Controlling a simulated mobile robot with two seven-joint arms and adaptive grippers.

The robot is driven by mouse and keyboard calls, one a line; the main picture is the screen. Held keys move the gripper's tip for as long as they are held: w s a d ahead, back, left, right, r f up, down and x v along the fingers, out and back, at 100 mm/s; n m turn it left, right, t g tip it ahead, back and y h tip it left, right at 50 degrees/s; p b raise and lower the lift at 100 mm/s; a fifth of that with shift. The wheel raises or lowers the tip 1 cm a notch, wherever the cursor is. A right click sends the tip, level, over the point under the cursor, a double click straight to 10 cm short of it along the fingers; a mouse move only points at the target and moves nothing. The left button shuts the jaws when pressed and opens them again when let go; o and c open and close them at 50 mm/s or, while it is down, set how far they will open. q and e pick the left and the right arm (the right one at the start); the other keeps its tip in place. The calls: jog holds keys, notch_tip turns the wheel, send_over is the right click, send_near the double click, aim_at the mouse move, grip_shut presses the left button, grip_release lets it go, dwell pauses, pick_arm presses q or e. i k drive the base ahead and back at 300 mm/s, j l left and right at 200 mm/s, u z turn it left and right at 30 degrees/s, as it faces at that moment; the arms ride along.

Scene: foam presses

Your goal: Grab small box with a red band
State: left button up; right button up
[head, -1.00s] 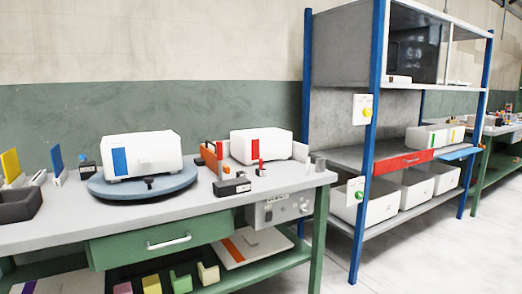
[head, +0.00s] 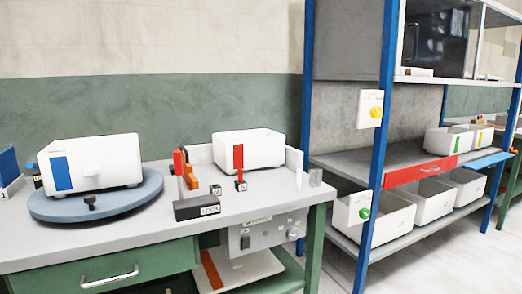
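A white open box with a red band (head: 262,150) stands upright at the back right of the workbench, its red band on the front left part of its near side. A similar white box with a blue band (head: 105,165) stands on a round blue-grey turntable (head: 55,209) at the left of the bench. Neither of my grippers shows in the head view.
A black block with a label (head: 196,208), a red post (head: 178,162) and small black blocks stand near the red-banded box. White panels stand beside and behind it. A blue-framed shelf (head: 378,150) with white bins (head: 435,199) stands to the right.

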aim_at(246, 149)
jog(key=i+l, duration=0.85)
jog(key=i, duration=0.25)
